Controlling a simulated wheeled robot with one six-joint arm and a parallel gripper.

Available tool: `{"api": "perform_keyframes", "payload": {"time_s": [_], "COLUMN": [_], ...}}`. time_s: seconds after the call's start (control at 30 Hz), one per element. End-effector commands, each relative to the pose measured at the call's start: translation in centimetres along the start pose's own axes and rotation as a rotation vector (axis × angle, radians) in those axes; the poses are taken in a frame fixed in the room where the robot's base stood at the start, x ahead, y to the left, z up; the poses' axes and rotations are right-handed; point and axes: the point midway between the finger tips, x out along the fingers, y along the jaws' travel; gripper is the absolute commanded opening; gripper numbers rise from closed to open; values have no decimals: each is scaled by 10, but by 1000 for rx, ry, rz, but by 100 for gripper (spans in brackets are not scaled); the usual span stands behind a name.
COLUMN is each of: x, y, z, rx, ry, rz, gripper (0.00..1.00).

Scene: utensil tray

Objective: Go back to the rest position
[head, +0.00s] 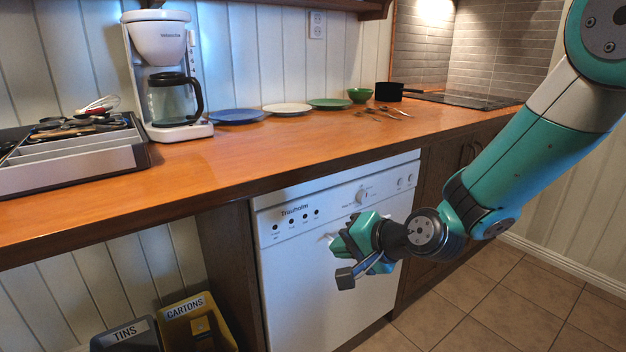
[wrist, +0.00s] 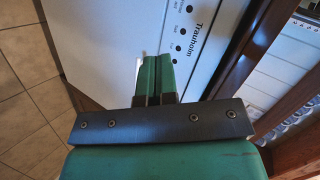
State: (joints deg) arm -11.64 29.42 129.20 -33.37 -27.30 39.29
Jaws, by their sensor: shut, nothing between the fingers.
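My gripper (head: 340,245) is in front of the white dishwasher (head: 300,285), below the counter edge and clear of the worktop. In the wrist view my gripper (wrist: 155,62) shows its two green fingers side by side, shut with nothing between them. The dishwasher panel (wrist: 195,25) lies beyond the fingers in that view. The grey utensil tray (head: 75,165) stands on the counter at the far left with several utensils in it.
The wooden counter (head: 250,165) carries a coffee maker (head: 168,75), a blue plate (head: 237,116), a white plate (head: 288,109), a green plate (head: 330,104), a green bowl (head: 360,95), a black pot (head: 389,91) and several small utensils. Labelled bins (head: 190,307) stand below left. Tiled floor (head: 480,300) is clear at right.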

Motion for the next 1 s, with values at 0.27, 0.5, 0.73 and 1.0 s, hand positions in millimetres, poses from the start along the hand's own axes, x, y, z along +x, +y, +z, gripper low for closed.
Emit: {"api": "perform_keyframes", "payload": {"time_s": [0.27,0.5,0.73,1.0], "x": [-125,-208,-264,-300], "y": [-20,-1,-12,-70], "z": [84,129,142,128], "rx": [-543,-834,-955,-951], "ry": [-365,-600,-727,-725], "rz": [212,323,372,372], "gripper": [0,0,0,0]}}
